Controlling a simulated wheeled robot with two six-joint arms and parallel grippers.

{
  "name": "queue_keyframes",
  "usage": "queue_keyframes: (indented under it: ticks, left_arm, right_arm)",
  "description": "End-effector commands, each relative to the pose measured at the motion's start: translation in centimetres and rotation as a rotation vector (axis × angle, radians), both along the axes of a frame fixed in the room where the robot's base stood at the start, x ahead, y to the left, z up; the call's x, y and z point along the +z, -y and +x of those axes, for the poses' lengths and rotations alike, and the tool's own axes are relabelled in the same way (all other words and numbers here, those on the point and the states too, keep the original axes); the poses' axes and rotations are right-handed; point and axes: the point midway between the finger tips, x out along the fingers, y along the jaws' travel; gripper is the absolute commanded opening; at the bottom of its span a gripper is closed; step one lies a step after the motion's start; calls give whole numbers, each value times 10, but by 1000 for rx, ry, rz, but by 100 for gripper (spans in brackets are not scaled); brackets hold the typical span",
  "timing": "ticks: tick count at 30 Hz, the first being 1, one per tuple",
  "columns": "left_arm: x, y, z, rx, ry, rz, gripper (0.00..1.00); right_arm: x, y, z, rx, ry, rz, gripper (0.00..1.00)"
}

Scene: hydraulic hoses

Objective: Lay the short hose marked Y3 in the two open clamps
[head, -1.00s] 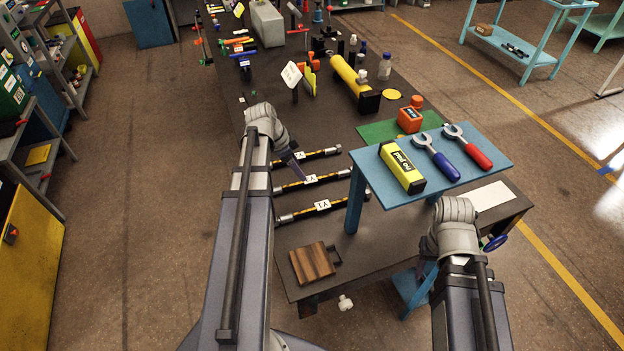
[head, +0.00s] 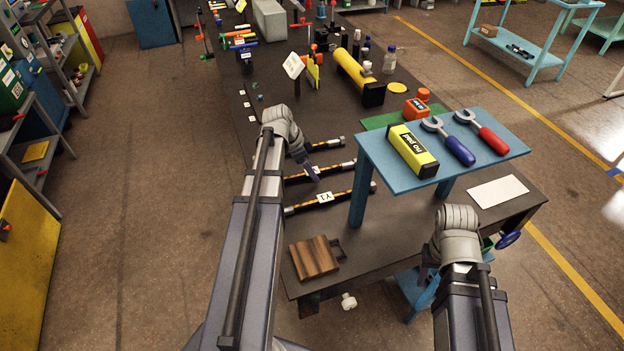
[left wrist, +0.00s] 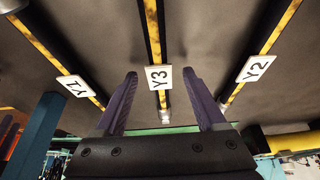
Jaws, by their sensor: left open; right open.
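Three short black-and-yellow hoses lie side by side on the dark bench. The middle one, marked Y3 (left wrist: 157,77), shows in the left wrist view between Y1 (left wrist: 76,86) and Y2 (left wrist: 256,69). In the head view, the Y3 hose (head: 338,168) is partly covered by my left gripper (head: 312,172). That gripper is open and empty, and its fingers in the left wrist view (left wrist: 160,78) stand on either side of the Y3 tag. My right gripper (head: 428,268) is by the bench's front right, its fingers mostly hidden. I cannot make out the two open clamps.
A blue raised shelf (head: 380,168) with a yellow box (head: 413,151) and two wrenches stands right of the hoses. A wooden block (head: 314,258) lies near the front edge.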

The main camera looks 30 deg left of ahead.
Motion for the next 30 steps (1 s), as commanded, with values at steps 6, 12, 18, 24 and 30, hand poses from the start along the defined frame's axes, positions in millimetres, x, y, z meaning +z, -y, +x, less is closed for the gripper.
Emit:
queue_keyframes:
  ticks: [6,12,18,24,30]
  left_arm:
    - [1,0,0,0,0,0,71]
    - [1,0,0,0,0,0,49]
    - [1,0,0,0,0,0,26]
    - [0,0,0,0,0,0,4]
    - [0,0,0,0,0,0,0]
  right_arm:
    - [1,0,0,0,0,0,50]
    - [1,0,0,0,0,0,50]
    - [1,0,0,0,0,0,50]
    - [0,0,0,0,0,0,50]
    - [0,0,0,0,0,0,50]
